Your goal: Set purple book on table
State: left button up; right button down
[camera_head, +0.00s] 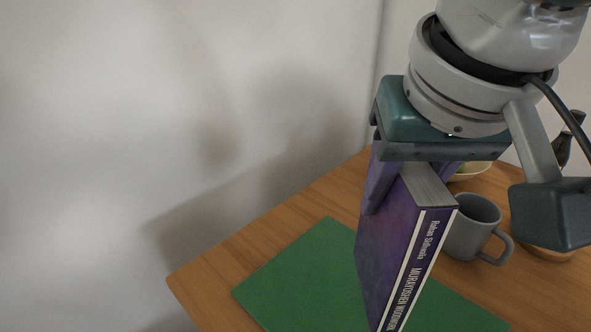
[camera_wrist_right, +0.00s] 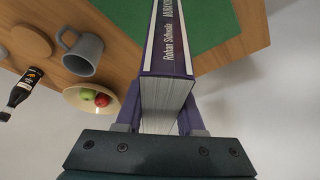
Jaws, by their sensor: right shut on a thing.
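The purple book (camera_head: 392,250) stands upright in the head view, with its spine towards the right front. My right gripper (camera_head: 410,185) is shut on its upper part from above, one finger on each cover. In the right wrist view the book (camera_wrist_right: 167,50) extends away from the right gripper (camera_wrist_right: 162,122) over the table. The wooden table (camera_head: 215,277) lies below, with a green mat (camera_head: 290,275) under and beside the book. The book's lower end is cut off in the head view, so I cannot tell whether it touches the mat. My left gripper is not in view.
A grey mug (camera_head: 474,226) stands just right of the book. Behind it is a bowl (camera_wrist_right: 75,99) with a green and a red fruit. A dark bottle (camera_wrist_right: 22,90) and a round wooden coaster (camera_wrist_right: 31,41) are nearby. The mat's left part is clear.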

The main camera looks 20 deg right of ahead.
aim_at(423, 180)
notch_tip(423, 180, down, 4)
jog(key=shift+r+b, duration=0.2)
jog(key=shift+b, duration=0.45)
jog(key=shift+f, duration=0.45)
jog(key=c, duration=0.5)
grip_release()
jog(key=p+v, duration=0.4)
jog(key=v, duration=0.7)
jog(key=shift+s+r, duration=0.2)
jog(key=shift+r, duration=0.4)
